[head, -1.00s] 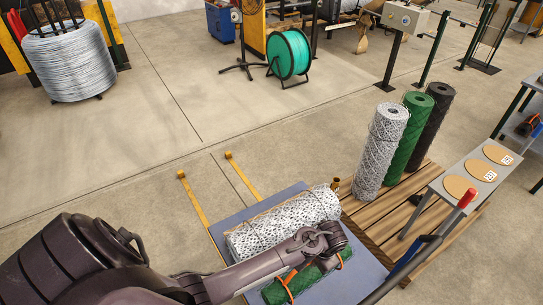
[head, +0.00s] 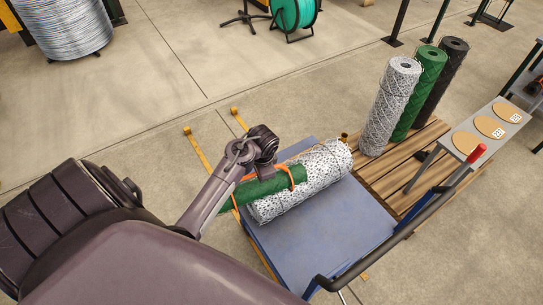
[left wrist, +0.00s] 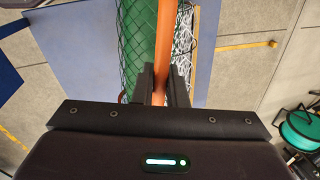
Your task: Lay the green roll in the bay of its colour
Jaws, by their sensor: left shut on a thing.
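The green roll (head: 262,188) is a dark green mesh cylinder with orange straps, and also shows in the left wrist view (left wrist: 138,45). My left gripper (left wrist: 162,88) is shut on its orange strap (left wrist: 166,45). In the head view my left gripper (head: 268,163) is at the roll, which hangs over the far left side of the blue cart (head: 320,240), overlapping a lying white-grey mesh roll (head: 310,178). Whether the two rolls touch is unclear. An upright green roll (head: 418,92) stands on the pallet between a grey and a black one. My right gripper is not in view.
The wooden pallet (head: 390,178) lies right of the cart, with a stand (head: 487,130) of tan discs at its right. The cart's dark handle (head: 400,235) crosses at the right. Yellow floor strips (head: 197,150) lie beyond the cart. Floor at the left is open.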

